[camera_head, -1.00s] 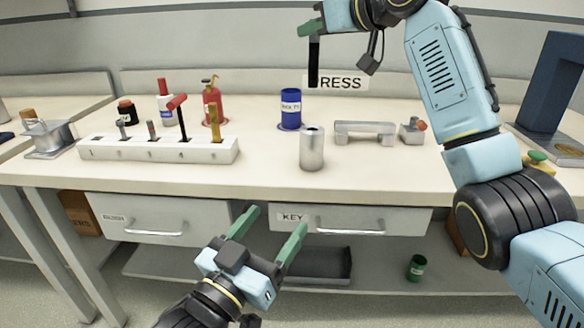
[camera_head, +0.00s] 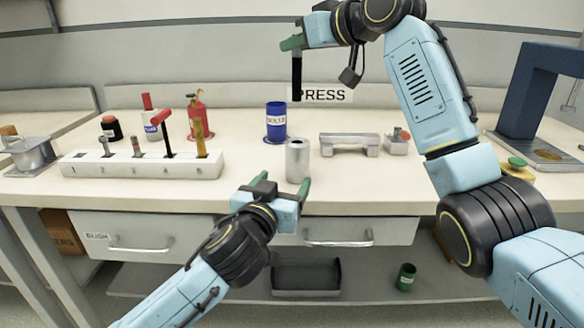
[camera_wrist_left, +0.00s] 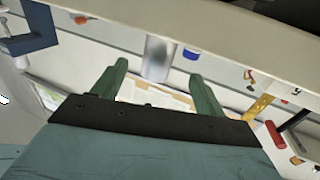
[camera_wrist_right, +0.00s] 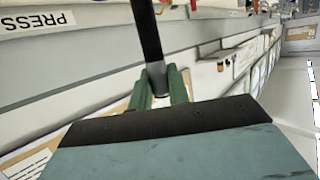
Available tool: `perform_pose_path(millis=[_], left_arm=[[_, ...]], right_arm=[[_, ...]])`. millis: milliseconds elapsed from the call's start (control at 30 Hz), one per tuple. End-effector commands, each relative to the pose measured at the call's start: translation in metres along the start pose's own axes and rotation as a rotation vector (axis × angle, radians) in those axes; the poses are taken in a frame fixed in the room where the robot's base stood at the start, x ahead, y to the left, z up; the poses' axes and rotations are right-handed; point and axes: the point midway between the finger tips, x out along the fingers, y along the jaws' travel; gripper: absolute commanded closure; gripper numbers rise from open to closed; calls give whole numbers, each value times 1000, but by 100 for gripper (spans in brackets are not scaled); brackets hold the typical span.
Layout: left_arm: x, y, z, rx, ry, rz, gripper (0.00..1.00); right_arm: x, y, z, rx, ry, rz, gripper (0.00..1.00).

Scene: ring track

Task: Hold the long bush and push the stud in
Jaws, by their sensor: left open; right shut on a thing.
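The long bush, a silver hollow cylinder (camera_head: 298,162), stands upright on the bench near its front edge. It also shows between the finger lines in the left wrist view (camera_wrist_left: 157,57). My left gripper (camera_head: 273,188) is open just in front of the bush, its fingers pointing toward it; they do not grip it. The left fingers also show in the left wrist view (camera_wrist_left: 156,80). My right gripper (camera_head: 293,43) is shut on a long black rod, which I take as the stud (camera_head: 297,78), hanging upright above the bench behind the bush. The rod also shows in the right wrist view (camera_wrist_right: 148,38).
A white rack (camera_head: 140,166) with several tools stands at left. A blue can (camera_head: 276,118) stands behind the bush, and a grey bridge-shaped block (camera_head: 349,142) lies to its right. A dark blue press frame (camera_head: 522,90) stands far right. Drawers sit under the bench edge.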

Motion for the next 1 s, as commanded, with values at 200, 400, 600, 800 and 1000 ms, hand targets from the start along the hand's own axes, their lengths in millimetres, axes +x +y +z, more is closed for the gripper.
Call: perform_pose_path(millis=[200, 400, 600, 800, 1000], left_arm=[[38, 0, -1, 2, 1, 0, 28], [67, 0, -1, 1, 1, 0, 28], [87, 1, -1, 0, 1, 1, 28], [96, 0, 0, 0, 0, 1, 28], [96, 1, 0, 0, 1, 2, 28]], right_arm=[[0, 0, 0, 0, 1, 0, 100], [0, 0, 0, 0, 1, 0, 100], [0, 0, 0, 0, 1, 0, 100], [0, 0, 0, 0, 1, 0, 100], [0, 0, 0, 0, 1, 0, 100]])
